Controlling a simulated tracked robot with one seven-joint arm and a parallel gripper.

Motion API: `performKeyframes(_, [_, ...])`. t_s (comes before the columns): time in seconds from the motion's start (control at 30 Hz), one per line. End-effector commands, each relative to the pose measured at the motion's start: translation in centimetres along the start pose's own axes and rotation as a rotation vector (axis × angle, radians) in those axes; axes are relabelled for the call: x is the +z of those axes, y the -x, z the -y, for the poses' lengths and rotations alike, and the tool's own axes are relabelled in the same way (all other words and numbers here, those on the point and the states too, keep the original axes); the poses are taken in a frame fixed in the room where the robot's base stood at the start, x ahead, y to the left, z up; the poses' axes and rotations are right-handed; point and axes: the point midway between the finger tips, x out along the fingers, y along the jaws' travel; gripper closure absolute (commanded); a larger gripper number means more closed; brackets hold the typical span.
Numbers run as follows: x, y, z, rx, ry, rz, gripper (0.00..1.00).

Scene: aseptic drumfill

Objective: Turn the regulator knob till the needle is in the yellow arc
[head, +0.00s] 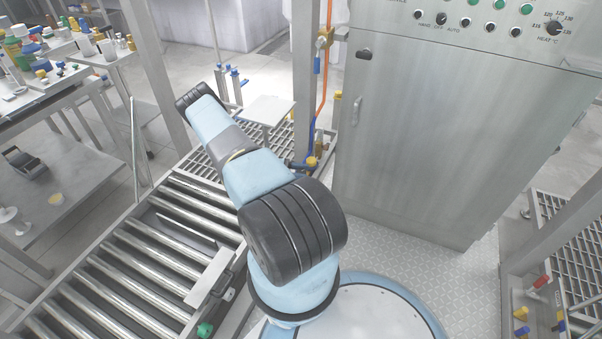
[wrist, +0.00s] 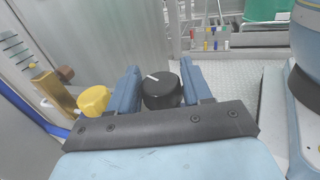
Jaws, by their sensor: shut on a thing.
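In the wrist view, a round black knob (wrist: 161,96) with a white line on its top sits between the two blue fingers of my gripper (wrist: 159,70). The fingers are shut on it, one at each side. The white line points up and a little to the left in the picture. No gauge face, needle or yellow arc can be made out in either view. In the head view, my arm reaches to the upper left, and my gripper and the black knob cannot be made out.
In the wrist view, a yellow knob (wrist: 93,100) and a brass block (wrist: 53,94) stand close to the left of my gripper. In the head view, a roller conveyor (head: 140,255) lies left of my arm and a steel cabinet (head: 440,140) stands to the right.

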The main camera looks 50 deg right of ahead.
Motion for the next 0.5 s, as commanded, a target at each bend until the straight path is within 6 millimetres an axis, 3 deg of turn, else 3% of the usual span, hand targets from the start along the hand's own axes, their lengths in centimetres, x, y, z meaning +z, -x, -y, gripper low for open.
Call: performKeyframes(0.5, [0.03, 0.12, -0.14, -0.057, -0.002, -0.002, 0.81])
